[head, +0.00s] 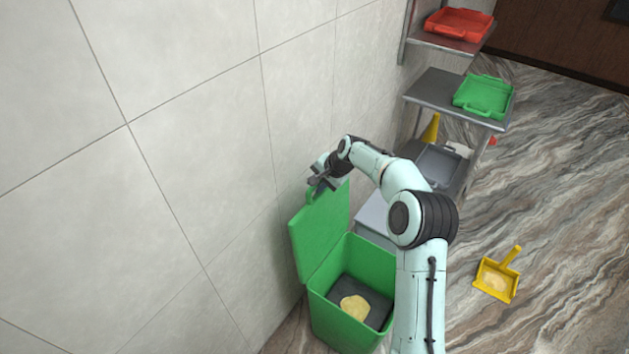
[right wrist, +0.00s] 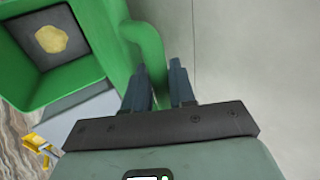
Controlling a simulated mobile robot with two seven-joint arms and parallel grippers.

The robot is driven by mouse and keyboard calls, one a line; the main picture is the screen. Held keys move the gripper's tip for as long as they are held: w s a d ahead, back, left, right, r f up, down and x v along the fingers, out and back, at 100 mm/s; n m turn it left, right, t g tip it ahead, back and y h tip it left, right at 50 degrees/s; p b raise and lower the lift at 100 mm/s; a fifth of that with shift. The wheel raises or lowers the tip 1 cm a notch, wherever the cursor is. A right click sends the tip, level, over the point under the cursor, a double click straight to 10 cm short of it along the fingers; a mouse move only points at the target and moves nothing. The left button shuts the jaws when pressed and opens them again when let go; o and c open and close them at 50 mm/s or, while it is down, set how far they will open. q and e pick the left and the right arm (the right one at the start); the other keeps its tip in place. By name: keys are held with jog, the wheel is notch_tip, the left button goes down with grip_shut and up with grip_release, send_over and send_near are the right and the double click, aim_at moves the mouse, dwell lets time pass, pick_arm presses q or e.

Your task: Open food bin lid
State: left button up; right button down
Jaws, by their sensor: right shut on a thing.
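The green food bin (head: 345,300) stands against the tiled wall, with a yellowish lump (head: 355,307) on its dark inside floor. Its green lid (head: 319,232) is raised and leans back toward the wall, so the bin is open at the top. My right gripper (head: 318,186) is at the lid's upper edge. In the right wrist view the right gripper (right wrist: 165,85) has its two fingers shut around a green curved bar (right wrist: 150,55) of the lid, its handle. The bin's inside and lump (right wrist: 51,39) also show there. My left gripper is not in view.
A metal shelf rack (head: 425,95) beyond the bin holds a red tray (head: 458,24), a green tray (head: 484,96) and a grey tray. A yellow dustpan (head: 496,279) lies on the marbled floor at right. The wall (head: 150,180) is close on the left.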

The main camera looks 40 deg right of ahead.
jog(key=shift+s+d, duration=0.1)
jog(key=c, duration=1.1)
grip_release()
jog(key=v, duration=1.3)
jog(key=shift+r, duration=0.15)
